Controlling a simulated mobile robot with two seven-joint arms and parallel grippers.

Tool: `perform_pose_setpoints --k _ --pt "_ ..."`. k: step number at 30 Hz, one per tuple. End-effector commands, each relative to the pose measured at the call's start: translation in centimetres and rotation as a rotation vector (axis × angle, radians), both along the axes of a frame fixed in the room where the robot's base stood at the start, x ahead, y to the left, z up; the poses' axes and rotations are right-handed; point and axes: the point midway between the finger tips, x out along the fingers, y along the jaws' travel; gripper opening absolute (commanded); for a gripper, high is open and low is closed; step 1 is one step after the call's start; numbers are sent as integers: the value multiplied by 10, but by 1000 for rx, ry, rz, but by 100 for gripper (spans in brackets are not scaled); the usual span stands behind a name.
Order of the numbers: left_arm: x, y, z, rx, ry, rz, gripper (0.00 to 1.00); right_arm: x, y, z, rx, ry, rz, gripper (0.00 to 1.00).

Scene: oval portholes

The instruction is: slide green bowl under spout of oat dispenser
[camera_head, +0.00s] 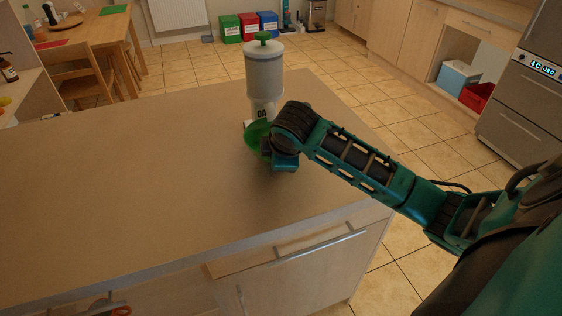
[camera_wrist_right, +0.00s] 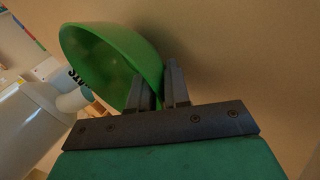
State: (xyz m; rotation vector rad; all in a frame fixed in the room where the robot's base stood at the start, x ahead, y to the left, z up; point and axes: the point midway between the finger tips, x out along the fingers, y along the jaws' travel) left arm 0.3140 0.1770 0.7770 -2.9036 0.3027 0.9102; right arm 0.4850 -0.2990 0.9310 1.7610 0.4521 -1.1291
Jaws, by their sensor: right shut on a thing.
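The oat dispenser (camera_head: 264,75) is a grey-white cylinder with a green knob on top, standing on the counter. In the right wrist view its body (camera_wrist_right: 28,125) and short white spout (camera_wrist_right: 74,99) show at the left. The green bowl (camera_head: 255,134) is at the dispenser's base, on the near side, partly hidden by my right wrist. In the right wrist view the bowl (camera_wrist_right: 108,58) is close to the spout. My right gripper (camera_wrist_right: 160,88) is shut on the bowl's rim. In the head view the gripper (camera_head: 266,146) is mostly hidden. My left gripper is not in view.
The counter (camera_head: 120,180) is wide and clear to the left of the bowl. Its right edge lies near the dispenser, with tiled floor beyond. A table with chairs (camera_head: 85,45) and coloured bins (camera_head: 248,26) stand far back.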

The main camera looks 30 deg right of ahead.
Motion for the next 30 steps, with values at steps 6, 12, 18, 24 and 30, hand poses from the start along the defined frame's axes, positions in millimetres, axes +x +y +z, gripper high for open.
perform_pose_setpoints --k 6,12,18,24,30 --pt "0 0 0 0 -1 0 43 4 -1 1 0 -3 1 0" --pt "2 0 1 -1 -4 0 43 4 -1 1 0 -3 1 0" --pt "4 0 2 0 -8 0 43 4 -1 0 0 -3 1 0" --pt "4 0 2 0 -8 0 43 4 -1 -2 0 -2 0 0" --pt "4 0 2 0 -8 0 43 4 -1 -4 0 -2 0 22"
